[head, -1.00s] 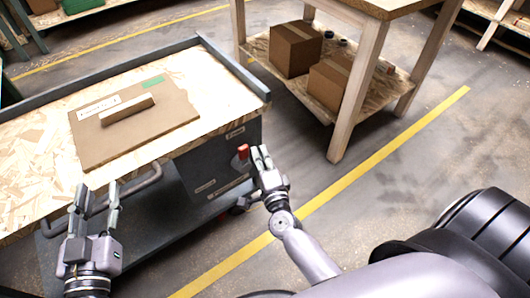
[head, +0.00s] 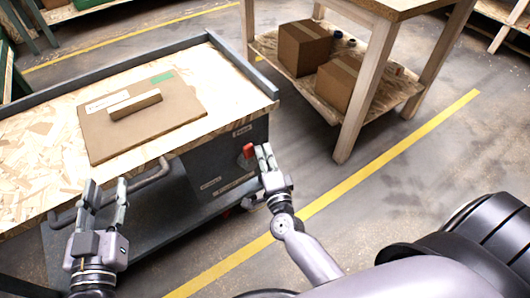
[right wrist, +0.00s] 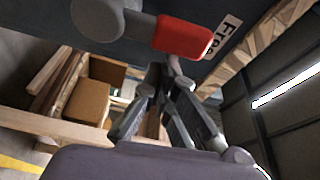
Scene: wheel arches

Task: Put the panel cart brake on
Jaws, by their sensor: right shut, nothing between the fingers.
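The panel cart (head: 252,104) has a chipboard top and a dark grey end box. A red brake handle (head: 248,150) stands out from the box's end face. In the right wrist view the red handle (right wrist: 185,37) sits on a grey round pivot and points at a white label that seems to read "Free". My right gripper (head: 264,150) is shut and empty, just right of the handle. Its fingertips (right wrist: 166,75) appear just below the handle; I cannot tell if they touch it. My left gripper (head: 107,184) is open and empty at the cart's near edge.
A brown panel (head: 180,120) with a block on it lies on the cart. A wooden table (head: 352,120) with cardboard boxes (head: 304,47) on its lower shelf stands to the right.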

